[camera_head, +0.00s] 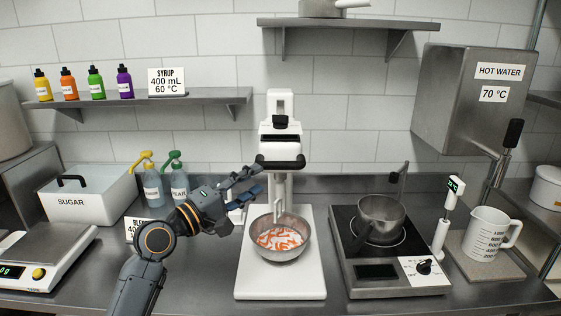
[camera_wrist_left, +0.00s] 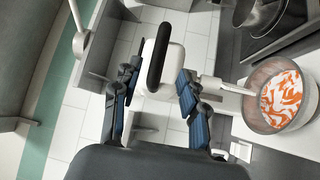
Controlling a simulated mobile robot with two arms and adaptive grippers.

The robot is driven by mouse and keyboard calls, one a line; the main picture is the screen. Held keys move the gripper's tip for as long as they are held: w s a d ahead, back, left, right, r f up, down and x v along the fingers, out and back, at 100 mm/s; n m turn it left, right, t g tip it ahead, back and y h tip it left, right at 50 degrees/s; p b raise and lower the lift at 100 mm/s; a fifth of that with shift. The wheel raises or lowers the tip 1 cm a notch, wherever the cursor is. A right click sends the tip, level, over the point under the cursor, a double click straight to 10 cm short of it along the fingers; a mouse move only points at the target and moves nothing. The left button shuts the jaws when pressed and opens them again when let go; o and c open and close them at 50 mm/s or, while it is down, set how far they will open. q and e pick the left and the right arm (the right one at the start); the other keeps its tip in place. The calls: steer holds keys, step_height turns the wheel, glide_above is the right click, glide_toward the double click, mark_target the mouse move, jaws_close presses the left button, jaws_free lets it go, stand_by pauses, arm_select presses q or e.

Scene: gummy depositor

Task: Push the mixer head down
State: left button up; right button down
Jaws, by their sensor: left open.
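The white stand mixer stands in the middle of the counter. Its head (camera_head: 280,135) appears raised above the bowl, with a black bar handle (camera_head: 280,162) across its front. A white beater (camera_head: 278,208) hangs over the steel bowl (camera_head: 308,240), which holds orange and white pieces. My left gripper (camera_head: 252,181) is open just left of the handle and lower than it. In the left wrist view, the black handle (camera_wrist_left: 159,52) and white head (camera_wrist_left: 162,82) show between my spread fingers (camera_wrist_left: 158,88). I cannot tell whether they touch. My right gripper is not in view.
An induction cooktop (camera_head: 375,298) with a steel pot (camera_head: 381,215) stands right of the mixer. Pump bottles (camera_head: 152,187) and a sugar bin (camera_head: 85,205) are behind my left arm. A scale (camera_head: 45,255) sits far left. A shelf (camera_head: 340,22) hangs above the mixer.

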mark_target(276, 167)
arm_select(q)
steer(key=p+x, duration=0.2)
steer(key=x, duration=0.6)
steer(key=shift+s, duration=0.1)
steer(key=shift+w+d, duration=0.45)
jaws_close()
